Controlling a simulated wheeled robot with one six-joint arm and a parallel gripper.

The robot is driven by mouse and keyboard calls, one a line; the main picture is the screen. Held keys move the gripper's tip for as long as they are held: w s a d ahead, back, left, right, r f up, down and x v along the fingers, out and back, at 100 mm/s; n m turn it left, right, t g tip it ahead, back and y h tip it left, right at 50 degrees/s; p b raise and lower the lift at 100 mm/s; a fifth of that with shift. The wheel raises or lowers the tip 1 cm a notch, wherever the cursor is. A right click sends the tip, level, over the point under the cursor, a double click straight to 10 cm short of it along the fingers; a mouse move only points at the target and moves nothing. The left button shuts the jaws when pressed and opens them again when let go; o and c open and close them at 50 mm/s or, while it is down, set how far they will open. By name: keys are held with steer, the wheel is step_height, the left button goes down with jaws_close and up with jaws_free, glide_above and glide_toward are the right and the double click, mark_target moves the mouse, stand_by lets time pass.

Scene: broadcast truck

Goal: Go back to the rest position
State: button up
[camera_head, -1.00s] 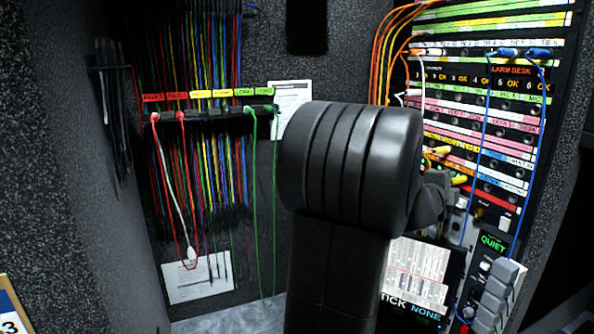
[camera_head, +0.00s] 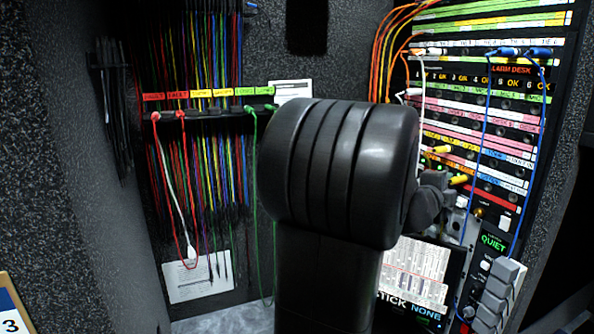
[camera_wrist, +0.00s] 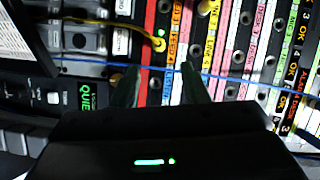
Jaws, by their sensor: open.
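My gripper (camera_wrist: 160,78) is open in the wrist view. A blue cable (camera_wrist: 220,77) crosses the view by the fingertips. I cannot tell whether it touches them. A yellow plug (camera_wrist: 158,44) sits in the panel just beyond the fingers. In the head view my black arm fills the middle and hides most of the gripper.
The patch rack (camera_head: 480,130) stands close on the right, with blue cables (camera_head: 482,120) and orange cables (camera_head: 385,50) hanging in loops. Coloured cables (camera_head: 200,160) hang on the back wall at left. Grey blocks (camera_head: 500,295) stick out below the QUIET sign (camera_head: 493,243).

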mark_target(456, 181)
steer(key=p+x, duration=0.1)
steer(key=x, duration=0.6)
steer(key=a, duration=0.2)
steer(key=s+a, duration=0.1)
steer(key=shift+s+a+f+b, duration=0.1)
steer(key=shift+s+a+b, duration=0.1)
steer(key=shift+a+b, duration=0.15)
steer(key=shift+a, duration=0.1)
